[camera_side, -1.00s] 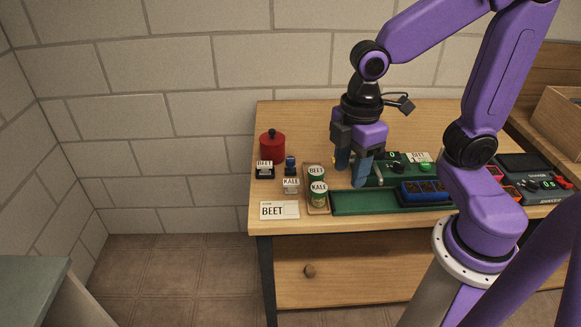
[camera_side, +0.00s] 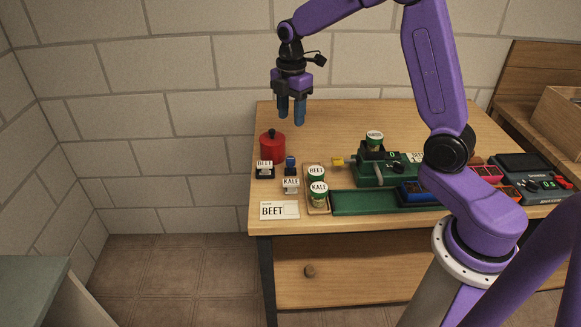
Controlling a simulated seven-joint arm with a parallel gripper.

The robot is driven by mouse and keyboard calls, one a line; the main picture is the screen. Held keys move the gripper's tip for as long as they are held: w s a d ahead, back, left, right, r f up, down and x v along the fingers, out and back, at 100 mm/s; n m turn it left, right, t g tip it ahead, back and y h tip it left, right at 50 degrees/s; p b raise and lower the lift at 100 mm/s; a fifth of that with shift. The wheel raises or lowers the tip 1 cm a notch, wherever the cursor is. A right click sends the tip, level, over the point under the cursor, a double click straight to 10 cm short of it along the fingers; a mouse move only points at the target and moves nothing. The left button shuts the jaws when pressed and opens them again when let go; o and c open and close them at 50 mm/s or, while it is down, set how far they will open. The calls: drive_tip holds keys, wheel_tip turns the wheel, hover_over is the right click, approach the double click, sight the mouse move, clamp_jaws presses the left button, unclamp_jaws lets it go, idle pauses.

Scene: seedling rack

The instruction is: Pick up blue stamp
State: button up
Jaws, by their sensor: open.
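The small blue stamp (camera_side: 291,165) stands upright on the table near its left end, between a black stamp-like block with a BEET label and the tray of tins. My gripper (camera_side: 292,117) hangs pointing down above the back left of the table, well above the blue stamp. Its two blue fingers are apart with nothing between them.
A red knobbed pot (camera_side: 272,147) stands close behind the BEET block (camera_side: 265,170). A KALE block (camera_side: 291,186), a BEET card (camera_side: 280,210) and a tray with labelled tins (camera_side: 318,194) crowd the front. A green machine (camera_side: 385,170) bears another tin (camera_side: 374,140). The back table is clear.

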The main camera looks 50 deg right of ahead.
sight(290, 158)
wheel_tip(290, 158, down, 12)
drive_tip(key=shift+d+f, duration=0.1)
drive_tip(key=shift+w+f, duration=0.15)
drive_tip(key=shift+f, duration=1.2)
drive_tip(key=shift+w+f, duration=0.1)
drive_tip(key=shift+f, duration=1.2)
drive_tip(key=c, duration=0.7)
